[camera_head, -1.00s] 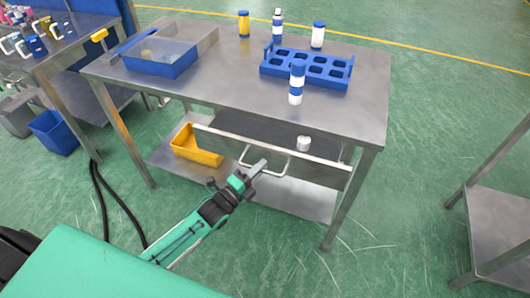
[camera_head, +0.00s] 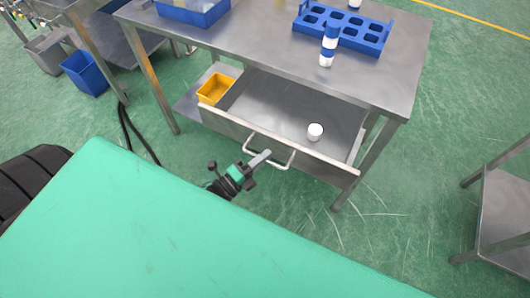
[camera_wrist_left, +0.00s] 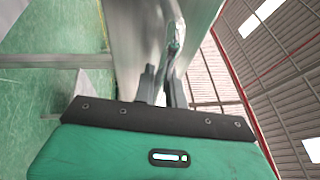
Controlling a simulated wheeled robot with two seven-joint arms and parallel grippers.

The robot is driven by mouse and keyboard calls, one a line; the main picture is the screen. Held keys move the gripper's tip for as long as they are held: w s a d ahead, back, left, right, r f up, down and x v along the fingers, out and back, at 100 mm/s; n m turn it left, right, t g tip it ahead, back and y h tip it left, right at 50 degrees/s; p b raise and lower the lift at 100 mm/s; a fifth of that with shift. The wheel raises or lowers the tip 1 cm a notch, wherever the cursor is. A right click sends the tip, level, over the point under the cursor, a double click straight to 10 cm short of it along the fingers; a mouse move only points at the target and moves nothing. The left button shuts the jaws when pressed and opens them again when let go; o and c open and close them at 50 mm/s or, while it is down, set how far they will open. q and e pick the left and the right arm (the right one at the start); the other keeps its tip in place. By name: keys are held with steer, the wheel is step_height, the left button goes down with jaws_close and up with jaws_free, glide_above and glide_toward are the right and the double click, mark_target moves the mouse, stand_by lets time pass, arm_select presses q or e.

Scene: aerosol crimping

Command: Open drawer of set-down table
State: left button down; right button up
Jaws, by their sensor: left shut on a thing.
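The steel set-down table (camera_head: 385,88) stands ahead with its drawer (camera_head: 270,98) pulled well out. The drawer holds a small white round piece (camera_head: 315,131) toward its right front; the rest of its floor looks bare. A pale bar handle (camera_head: 284,165) sits on the drawer front. My left gripper (camera_head: 262,157) is shut on the handle at its left part. In the left wrist view the gripper fingers (camera_wrist_left: 160,85) close around part of the handle (camera_wrist_left: 174,35). My right gripper is out of view.
A yellow bin (camera_head: 216,88) is on the lower shelf at left. A blue bin (camera_head: 85,73) stands on the floor. Another steel table (camera_head: 500,220) is at right.

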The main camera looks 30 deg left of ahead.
arm_select(q)
steer(key=c, duration=1.5)
jaws_free()
steer(key=shift+o, duration=0.2)
